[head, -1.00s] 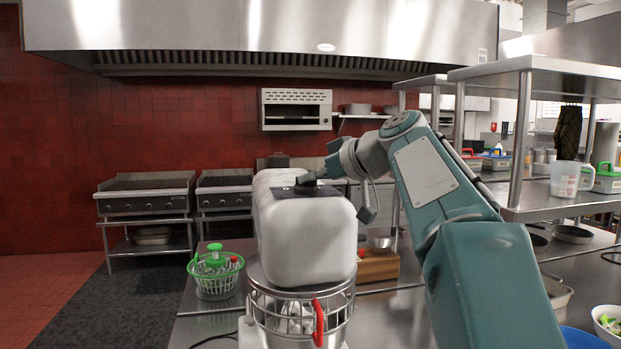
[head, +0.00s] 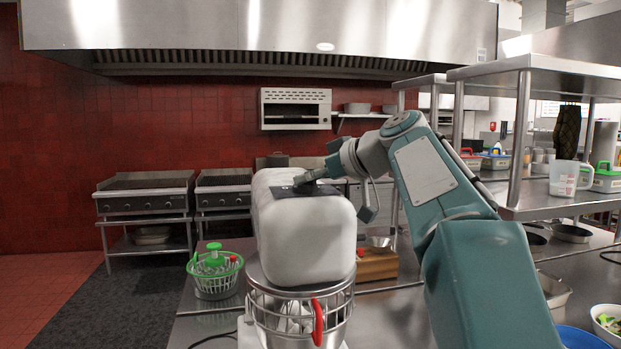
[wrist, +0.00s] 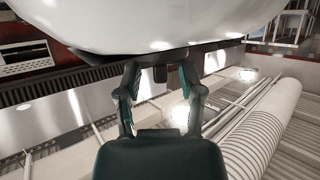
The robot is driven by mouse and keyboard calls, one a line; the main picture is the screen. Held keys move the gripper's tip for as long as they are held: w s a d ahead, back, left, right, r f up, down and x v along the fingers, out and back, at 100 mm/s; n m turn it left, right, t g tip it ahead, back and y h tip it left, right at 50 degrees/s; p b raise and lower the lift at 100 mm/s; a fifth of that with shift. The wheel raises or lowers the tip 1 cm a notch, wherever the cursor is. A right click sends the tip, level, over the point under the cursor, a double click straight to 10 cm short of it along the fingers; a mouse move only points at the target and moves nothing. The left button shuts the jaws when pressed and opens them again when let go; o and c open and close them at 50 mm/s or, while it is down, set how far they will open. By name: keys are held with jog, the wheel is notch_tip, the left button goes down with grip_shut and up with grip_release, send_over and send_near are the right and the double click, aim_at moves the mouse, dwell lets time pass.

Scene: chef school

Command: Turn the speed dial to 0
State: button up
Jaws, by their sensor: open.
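The mixer (head: 303,240) is a large rounded white machine in the middle of the head view, above a wire guard and a steel bowl. A dark panel (head: 285,191) lies on top of its head. The speed dial is hard to make out in the head view. My gripper (head: 305,178) is low over this panel, coming from the right. In the wrist view my gripper (wrist: 159,72) is open, its fingers apart under the dark panel edge. A small dark knob (wrist: 160,75), possibly the dial, shows between the fingers. I cannot tell whether they touch it. Dial markings are not readable.
A green salad spinner (head: 215,272) stands left of the mixer on the steel counter. A wooden block (head: 377,265) sits behind it to the right. Steel shelves (head: 530,62) with a measuring jug (head: 565,177) stand at the right. A red handle (head: 318,322) sticks out from the guard.

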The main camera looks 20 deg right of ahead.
jog(key=v, duration=1.2)
jog(key=shift+f, duration=0.15)
